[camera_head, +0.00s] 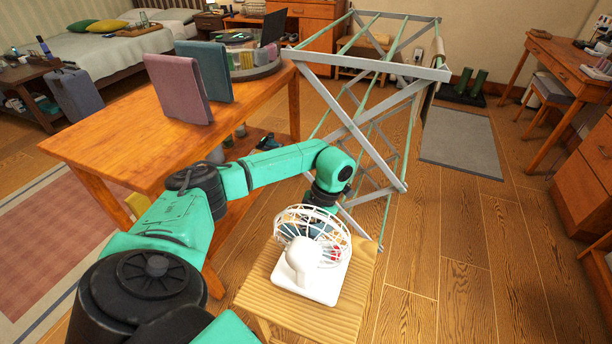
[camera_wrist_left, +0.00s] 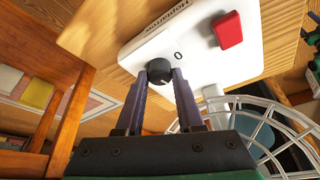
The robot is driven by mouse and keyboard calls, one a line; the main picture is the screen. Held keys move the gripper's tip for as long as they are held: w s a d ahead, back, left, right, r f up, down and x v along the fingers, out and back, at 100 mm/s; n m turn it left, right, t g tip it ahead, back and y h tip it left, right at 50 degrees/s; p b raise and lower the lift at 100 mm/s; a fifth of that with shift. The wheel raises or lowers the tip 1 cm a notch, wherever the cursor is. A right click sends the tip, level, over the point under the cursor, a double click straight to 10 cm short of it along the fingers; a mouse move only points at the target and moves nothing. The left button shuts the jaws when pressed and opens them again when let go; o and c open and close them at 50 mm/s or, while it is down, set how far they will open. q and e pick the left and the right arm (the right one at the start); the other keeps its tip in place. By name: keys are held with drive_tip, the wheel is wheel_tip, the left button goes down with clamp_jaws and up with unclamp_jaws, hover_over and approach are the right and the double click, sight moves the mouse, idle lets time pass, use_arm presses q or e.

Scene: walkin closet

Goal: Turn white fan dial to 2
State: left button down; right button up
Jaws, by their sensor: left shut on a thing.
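The white fan (camera_head: 299,268) stands on a small wooden table, its round wire cage facing away from me in the head view. In the left wrist view its white base (camera_wrist_left: 135,52) shows a black dial (camera_wrist_left: 157,69), a printed 0 beside the dial and a red part (camera_wrist_left: 228,29). My left gripper (camera_wrist_left: 160,84) is shut on the dial, one finger on each side of it. The dial's setting is not clear to read. In the head view the fan and its cage hide the dial and my left fingertips. My right gripper is not in view.
The small wooden table (camera_head: 253,293) has little bare room around the fan. A larger wooden table (camera_head: 98,147) with two folded cloths stands behind my left arm. A metal drying rack (camera_head: 350,120) stands just beyond the fan.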

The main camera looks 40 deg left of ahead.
use_arm(q)
drive_tip(key=m+y, duration=0.1)
drive_tip(key=m, duration=0.4)
drive_tip(key=shift+s+d+t+y+p, duration=0.1)
drive_tip(key=shift+d+t+y+p, duration=0.05)
drive_tip(key=shift+t+y+p, duration=0.2)
drive_tip(key=shift+m, duration=0.3)
drive_tip(key=c, duration=0.5)
unclamp_jaws()
drive_tip(key=p+v, duration=0.2)
drive_tip(key=v, duration=1.2)
drive_tip(key=shift+s+d+r, duration=0.1)
drive_tip(key=shift+d+r, duration=0.1)
drive_tip(key=shift+r, duration=0.1)
